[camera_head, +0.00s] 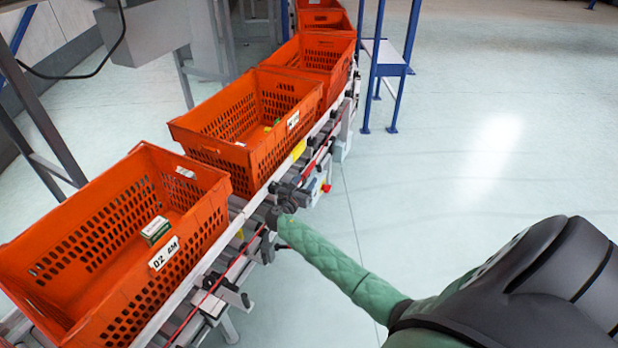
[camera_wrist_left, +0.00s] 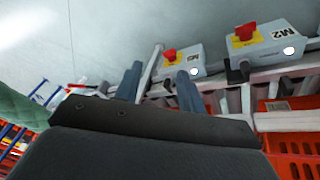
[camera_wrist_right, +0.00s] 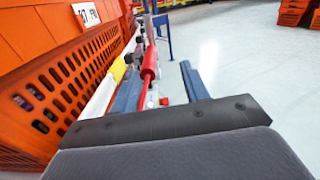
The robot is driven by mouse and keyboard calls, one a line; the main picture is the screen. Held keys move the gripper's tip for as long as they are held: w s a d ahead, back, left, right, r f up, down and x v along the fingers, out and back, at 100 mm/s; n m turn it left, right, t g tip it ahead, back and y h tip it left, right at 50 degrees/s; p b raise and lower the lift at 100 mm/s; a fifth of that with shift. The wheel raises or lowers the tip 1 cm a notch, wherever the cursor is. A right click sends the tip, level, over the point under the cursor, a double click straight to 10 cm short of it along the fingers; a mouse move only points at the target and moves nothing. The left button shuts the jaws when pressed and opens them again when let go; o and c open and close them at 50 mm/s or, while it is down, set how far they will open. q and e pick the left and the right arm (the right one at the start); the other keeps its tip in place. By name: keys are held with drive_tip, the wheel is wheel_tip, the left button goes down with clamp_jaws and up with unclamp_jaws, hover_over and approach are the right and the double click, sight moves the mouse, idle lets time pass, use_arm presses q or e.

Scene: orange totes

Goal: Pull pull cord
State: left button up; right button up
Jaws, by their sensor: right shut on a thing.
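The pull cord (camera_head: 240,265) is a thin red line along the right side of the conveyor in the head view. In the right wrist view a red length (camera_wrist_right: 150,62) of it passes between the fingers, close to the left one. My right gripper (camera_head: 280,208) is at the conveyor's side rail, shut on the cord; its tips are small and partly hidden in the head view. My left gripper (camera_wrist_left: 159,86) shows only in its wrist view. Its fingers are apart with nothing seen held between them, and conveyor parts lie beyond.
Several orange totes (camera_head: 205,185) stand in line on the conveyor (camera_head: 240,220). Grey boxes with red buttons (camera_wrist_left: 264,45) line its side in the left wrist view. A blue-legged stand (camera_head: 384,70) is at the back. The floor to the right is clear.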

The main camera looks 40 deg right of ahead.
use_arm(q)
drive_tip(key=shift+w+d+f, duration=0.15)
drive_tip(key=shift+d+f, duration=0.15)
drive_tip(key=shift+d, duration=0.1)
use_arm(e)
drive_tip(key=v, duration=0.3)
drive_tip(key=shift+a, duration=0.1)
drive_tip(key=shift+r, duration=0.1)
use_arm(q)
drive_tip(key=shift+w+r, duration=0.1)
